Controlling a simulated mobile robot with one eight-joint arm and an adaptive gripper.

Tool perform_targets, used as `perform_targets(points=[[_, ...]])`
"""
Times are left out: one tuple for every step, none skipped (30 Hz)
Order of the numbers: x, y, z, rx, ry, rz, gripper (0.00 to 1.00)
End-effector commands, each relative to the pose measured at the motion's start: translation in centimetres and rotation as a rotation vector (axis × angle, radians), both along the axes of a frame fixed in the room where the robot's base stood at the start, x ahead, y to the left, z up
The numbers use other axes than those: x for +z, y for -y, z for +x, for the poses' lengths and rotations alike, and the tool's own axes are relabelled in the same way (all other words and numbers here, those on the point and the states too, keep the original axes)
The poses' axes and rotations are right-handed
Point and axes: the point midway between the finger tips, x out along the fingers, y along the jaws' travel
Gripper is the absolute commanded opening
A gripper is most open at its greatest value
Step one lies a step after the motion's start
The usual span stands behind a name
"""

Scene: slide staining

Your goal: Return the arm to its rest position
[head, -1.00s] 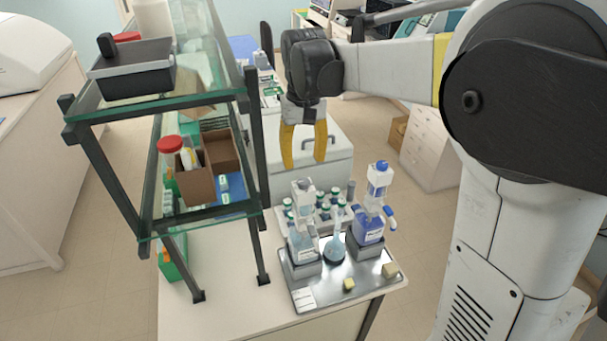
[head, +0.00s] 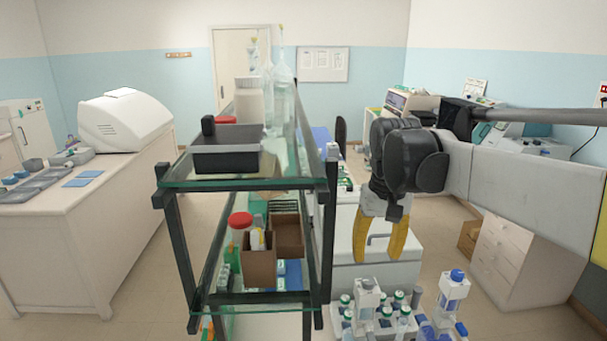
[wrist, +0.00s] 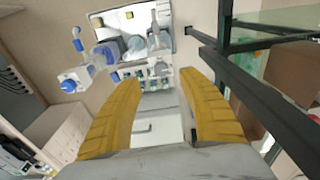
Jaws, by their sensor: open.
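My gripper (head: 377,258) has yellow fingers that hang pointing down, spread apart with nothing between them. In the head view it is right of the glass shelf rack and above the bottles on the bench. In the wrist view the open gripper (wrist: 158,82) shows both yellow fingers, with a metal tray (wrist: 128,12) and bottles beyond the tips. A blue-capped bottle (head: 452,292) and a white-topped bottle (head: 366,302) stand below it, apart from the fingers.
The shelf rack (head: 323,250) with dark posts stands close left of my gripper. It carries a black tray (head: 226,155) and a cardboard box (head: 258,265). A white drawer cabinet (head: 512,250) stands to the right. A side bench (head: 90,210) is at the far left, with open floor between.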

Motion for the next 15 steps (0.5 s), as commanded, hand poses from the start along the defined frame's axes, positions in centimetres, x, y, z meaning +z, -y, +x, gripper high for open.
perform_targets(points=[[-3.0,0.0,-1.8,-0.001,0.037,0.001,0.49],[-4.1,0.0,-2.8,-0.002,0.063,0.000,0.49],[-5.8,0.0,-4.1,-0.003,0.101,0.001,0.49],[-7.1,0.0,-5.2,-0.003,0.131,0.000,0.49],[-8.3,0.0,-6.2,-0.004,0.160,0.001,0.49],[-10.1,0.0,-7.5,-0.005,0.199,0.001,0.49],[-11.5,0.0,-8.5,-0.006,0.228,0.002,0.49],[-12.9,0.0,-9.4,-0.007,0.257,0.001,0.49],[-14.8,0.0,-10.7,-0.008,0.295,0.002,0.49],[-16.2,0.0,-11.6,-0.008,0.324,0.002,0.49],[-17.7,0.0,-12.5,-0.009,0.351,0.003,0.49],[-19.5,0.0,-13.5,-0.010,0.385,0.003,0.49],[-20.8,0.0,-14.2,-0.011,0.409,0.003,0.49],[-22.0,0.0,-14.9,-0.011,0.431,0.003,0.49],[-23.4,0.1,-15.6,-0.012,0.458,0.003,0.49]])
